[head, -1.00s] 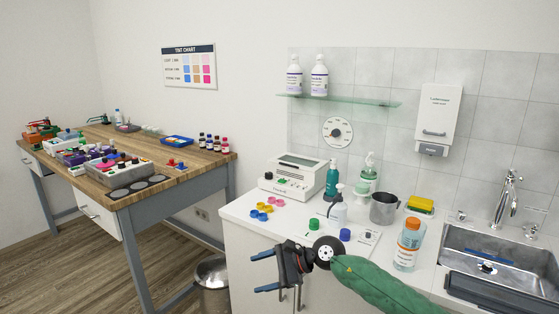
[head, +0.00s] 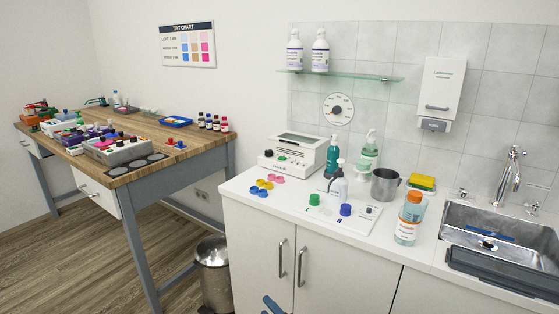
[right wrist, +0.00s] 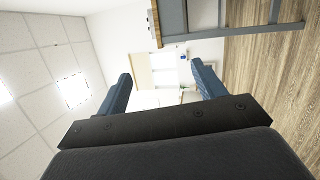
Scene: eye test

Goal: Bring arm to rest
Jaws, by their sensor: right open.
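My right gripper (head: 272,304) shows only as a small blue finger piece at the bottom edge of the head view, in front of the white cabinet doors. The rest of my right arm is below the picture. In the right wrist view, the right gripper (right wrist: 161,70) has its two blue fingers wide apart with nothing between them. My left gripper is in neither view.
The white counter (head: 262,215) holds bottles, a metal jug (head: 384,186) and a sink (head: 500,235). A wooden workbench (head: 175,157) with trays stands left. A metal bin (head: 213,275) stands between them. Floor (head: 85,255) at left is clear.

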